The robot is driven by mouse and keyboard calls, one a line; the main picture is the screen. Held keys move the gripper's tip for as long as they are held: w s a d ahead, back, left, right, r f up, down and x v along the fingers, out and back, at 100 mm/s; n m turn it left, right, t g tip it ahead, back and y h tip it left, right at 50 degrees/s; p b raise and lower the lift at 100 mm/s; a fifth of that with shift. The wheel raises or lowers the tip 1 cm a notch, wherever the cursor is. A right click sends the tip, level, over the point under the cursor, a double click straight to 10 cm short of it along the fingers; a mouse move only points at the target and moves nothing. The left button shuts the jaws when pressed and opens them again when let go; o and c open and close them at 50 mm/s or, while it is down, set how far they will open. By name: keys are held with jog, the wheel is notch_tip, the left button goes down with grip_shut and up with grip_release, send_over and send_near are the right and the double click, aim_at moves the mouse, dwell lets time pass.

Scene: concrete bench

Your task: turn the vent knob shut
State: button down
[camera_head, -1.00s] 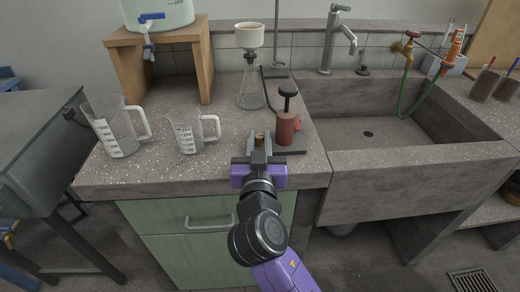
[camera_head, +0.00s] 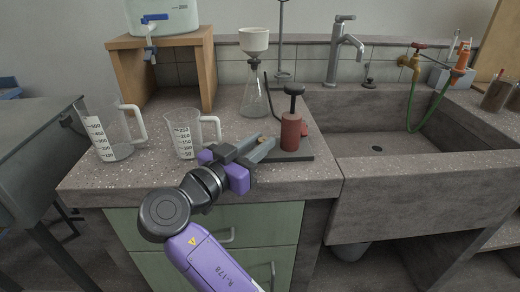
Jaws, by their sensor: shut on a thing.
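The vent knob (camera_head: 263,141) is a small brass piece low on the left side of a red hand pump. The pump has a red cylinder (camera_head: 290,132) and a black top handle (camera_head: 294,89), and it stands upright on a dark base plate (camera_head: 296,156). My gripper (camera_head: 263,147) reaches in from the lower left, with its grey fingers shut on the vent knob. The fingers hide much of the knob, so its turn angle cannot be read.
A measuring jug (camera_head: 184,137) stands close to the left of my gripper, with a larger jug (camera_head: 111,140) farther left. A flask with a white funnel (camera_head: 256,98) stands behind. The sink (camera_head: 415,164) is to the right, and the bench front edge lies below my gripper.

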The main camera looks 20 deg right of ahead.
jog(key=shift+a+f, duration=0.15)
jog(key=shift+f, duration=0.1)
dwell(0.3)
jog(key=c, duration=1.5)
grip_release()
jog(key=shift+r, duration=0.1)
jog(key=shift+p+v, duration=0.6)
jog(key=shift+v, duration=3.3)
